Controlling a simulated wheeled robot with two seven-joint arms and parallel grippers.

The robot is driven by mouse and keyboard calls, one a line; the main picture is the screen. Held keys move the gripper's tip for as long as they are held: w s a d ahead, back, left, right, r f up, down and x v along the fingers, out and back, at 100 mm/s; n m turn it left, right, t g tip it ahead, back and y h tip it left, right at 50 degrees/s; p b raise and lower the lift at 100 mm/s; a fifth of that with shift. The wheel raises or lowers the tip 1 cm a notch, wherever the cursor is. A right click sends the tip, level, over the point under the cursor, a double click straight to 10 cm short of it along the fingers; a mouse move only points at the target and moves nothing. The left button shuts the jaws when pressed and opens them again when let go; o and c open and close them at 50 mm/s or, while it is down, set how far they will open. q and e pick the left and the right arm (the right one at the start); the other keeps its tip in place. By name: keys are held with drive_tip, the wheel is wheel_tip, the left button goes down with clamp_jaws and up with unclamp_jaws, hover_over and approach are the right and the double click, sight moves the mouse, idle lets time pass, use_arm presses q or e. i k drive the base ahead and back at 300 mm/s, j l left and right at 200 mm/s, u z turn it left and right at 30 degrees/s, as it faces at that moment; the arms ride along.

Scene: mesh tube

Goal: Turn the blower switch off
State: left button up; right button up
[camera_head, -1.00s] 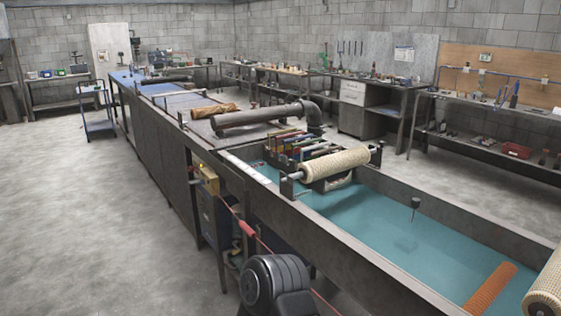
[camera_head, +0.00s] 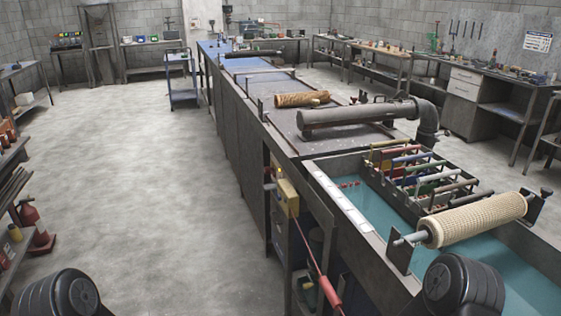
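A yellow box (camera_head: 288,196) is fixed on the side of the long bench, at its near left corner below the tank. A small part (camera_head: 269,186) sticks out on its left face. It may be the blower switch, but it is too small to tell its position. A hose or rod with a red grip (camera_head: 329,291) runs down from near the box. Dark rounded parts of my arms show at the bottom left and bottom right. Neither gripper shows.
The long bench (camera_head: 228,135) runs away to the back, with a tank of blue-green water (camera_head: 370,205) and a mesh roller (camera_head: 475,221) at its near end. Shelves with a red extinguisher (camera_head: 30,213) stand at the left. The floor (camera_head: 150,190) between is clear.

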sight(268, 169)
drive_tip(key=i+l, duration=0.1)
drive_tip(key=i, duration=0.3)
drive_tip(key=i+j, duration=0.3)
drive_tip(key=i, duration=0.25)
drive_tip(key=i+j, duration=0.35)
drive_tip(key=i, duration=0.15)
drive_tip(key=i+j, duration=0.3)
drive_tip(key=i, duration=0.25)
drive_tip(key=i+j, duration=0.3)
drive_tip(key=i, duration=0.25)
drive_tip(key=z, duration=1.2)
